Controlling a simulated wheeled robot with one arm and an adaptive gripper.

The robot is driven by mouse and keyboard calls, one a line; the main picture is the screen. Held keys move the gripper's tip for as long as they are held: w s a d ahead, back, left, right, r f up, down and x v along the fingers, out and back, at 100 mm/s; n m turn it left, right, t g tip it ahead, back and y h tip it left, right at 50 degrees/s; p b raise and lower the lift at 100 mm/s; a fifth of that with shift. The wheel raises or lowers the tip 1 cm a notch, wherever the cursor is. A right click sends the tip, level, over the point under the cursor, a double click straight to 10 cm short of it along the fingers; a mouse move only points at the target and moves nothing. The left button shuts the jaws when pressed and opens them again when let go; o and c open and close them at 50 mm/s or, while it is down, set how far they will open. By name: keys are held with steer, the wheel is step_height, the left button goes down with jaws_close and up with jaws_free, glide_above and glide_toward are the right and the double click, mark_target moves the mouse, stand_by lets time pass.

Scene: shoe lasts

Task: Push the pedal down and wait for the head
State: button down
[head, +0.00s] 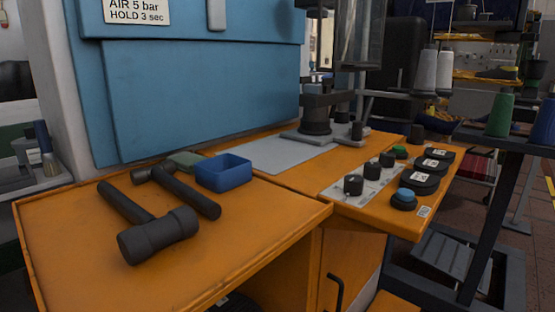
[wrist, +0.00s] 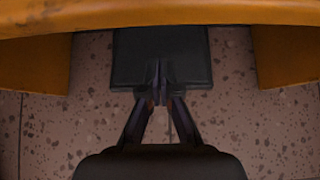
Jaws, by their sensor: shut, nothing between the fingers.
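A dark, flat pedal (wrist: 160,50) lies low over the speckled floor, under the orange bench edge in the wrist view. My gripper (wrist: 160,97) is shut and empty. Its fingertips overlap the pedal's near edge in the picture; I cannot tell whether they touch it or how far it is pressed. The head view does not clearly show the pedal or my gripper. In the head view, a dark cylindrical piece (head: 317,118) stands on the machine's bed below an upright grey cylinder (head: 360,35), perhaps the head.
The orange bench (head: 60,250) carries two dark hammers (head: 150,235) and a blue tray (head: 224,172). Orange panels (wrist: 30,65) flank the pedal. A thread rack (head: 490,150) stands far right.

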steer(key=shift+f+b, duration=0.6)
steer(key=shift+f, duration=0.85)
steer(key=shift+r, duration=0.1)
steer(key=shift+r+p, duration=0.95)
steer(key=shift+r, duration=1.25)
steer(key=p+v, duration=0.4)
steer(key=v, duration=0.4)
